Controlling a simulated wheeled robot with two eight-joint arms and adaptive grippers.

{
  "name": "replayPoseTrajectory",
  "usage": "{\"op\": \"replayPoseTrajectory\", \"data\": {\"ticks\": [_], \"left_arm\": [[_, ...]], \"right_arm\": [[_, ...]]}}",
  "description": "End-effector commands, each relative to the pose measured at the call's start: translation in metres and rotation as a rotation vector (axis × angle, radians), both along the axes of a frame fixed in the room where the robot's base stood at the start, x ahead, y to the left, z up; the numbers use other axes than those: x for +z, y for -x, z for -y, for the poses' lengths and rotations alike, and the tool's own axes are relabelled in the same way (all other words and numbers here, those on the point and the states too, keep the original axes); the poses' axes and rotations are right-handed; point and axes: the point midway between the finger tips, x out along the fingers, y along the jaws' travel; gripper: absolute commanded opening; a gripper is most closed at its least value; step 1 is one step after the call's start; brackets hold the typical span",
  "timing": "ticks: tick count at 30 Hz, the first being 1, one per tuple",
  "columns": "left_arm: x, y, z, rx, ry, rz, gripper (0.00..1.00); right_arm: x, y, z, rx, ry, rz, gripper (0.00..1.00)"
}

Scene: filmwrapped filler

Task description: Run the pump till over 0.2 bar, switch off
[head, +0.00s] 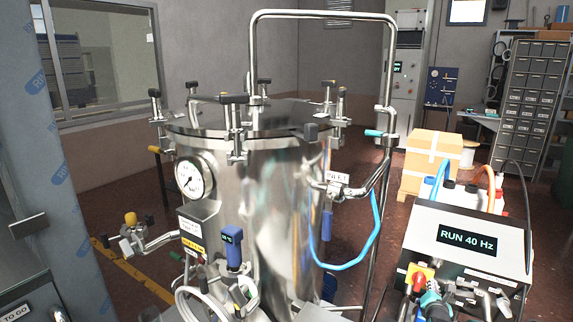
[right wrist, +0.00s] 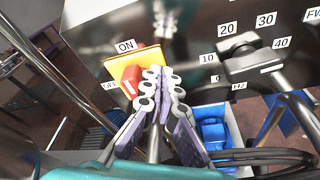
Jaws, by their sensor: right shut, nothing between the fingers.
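The pump's control box (head: 465,243) stands at the right of the head view, and its display reads RUN 40 Hz. Its red rotary switch (right wrist: 131,78) sits on a yellow plate, with an ON label above and another label at its left; it also shows in the head view (head: 420,272). My right gripper (right wrist: 162,76) is shut and empty just beside the red switch; whether it touches is unclear. A black speed knob (right wrist: 240,52) is to its right. The pressure gauge (head: 190,177) is on the steel vessel (head: 270,200); its reading is too small to tell. My left gripper is out of view.
A film-wrapped column (head: 62,150) stands close at the left. A valve with a yellow knob (head: 131,219) sticks out from the vessel. A blue hose (head: 350,265) hangs between vessel and control box. Cardboard boxes (head: 432,150) stand behind the control box.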

Motion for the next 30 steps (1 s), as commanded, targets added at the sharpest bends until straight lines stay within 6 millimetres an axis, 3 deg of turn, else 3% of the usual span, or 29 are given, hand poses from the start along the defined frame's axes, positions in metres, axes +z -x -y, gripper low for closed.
{"op": "replayPoseTrajectory", "data": {"ticks": [30], "left_arm": [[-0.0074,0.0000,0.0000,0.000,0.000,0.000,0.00]], "right_arm": [[-0.0059,-0.0044,-0.0074,0.000,0.000,0.000,0.00]]}}
